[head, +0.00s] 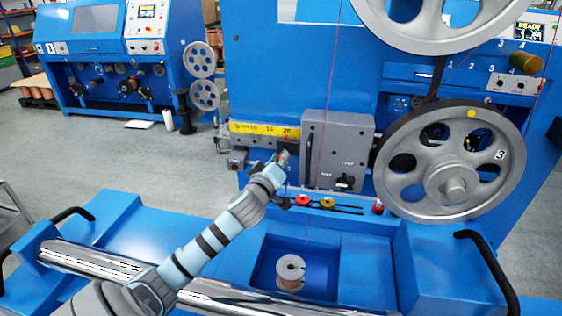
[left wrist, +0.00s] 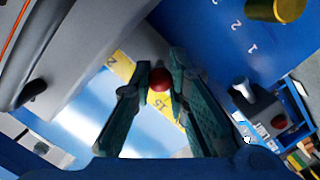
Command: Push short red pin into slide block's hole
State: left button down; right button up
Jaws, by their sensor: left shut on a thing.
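My left gripper (head: 281,160) is raised in front of the yellow scale, just left of the grey box. It also shows in the left wrist view (left wrist: 160,82), its two fingers shut on the round red end of the short red pin (left wrist: 159,79). The pin's shaft and tip are hidden behind that end. In the head view the fingers largely cover the pin. The yellow scale (head: 258,130) runs along the rail; it lies behind the fingertips in the wrist view (left wrist: 165,108). The slide block and its hole cannot be made out clearly. My right gripper is not seen.
The grey box (head: 338,150) with a handle stands close right of my gripper. A large spoked wheel (head: 452,160) is at right, a wire spool (head: 290,272) in front.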

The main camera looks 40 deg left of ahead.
pick_arm(q)
jog(key=shift+w, duration=0.1)
jog(key=shift+x, duration=1.35)
jog(key=shift+a+r, duration=0.15)
jog(key=shift+a, duration=0.05)
jog(key=shift+w+a, duration=0.1)
jog(key=shift+w, duration=0.05)
jog(key=shift+r, duration=0.1)
dwell(0.6)
jog(key=c, duration=1.5)
grip_release()
jog(key=shift+o, duration=0.2)
jog(key=shift+w, duration=0.1)
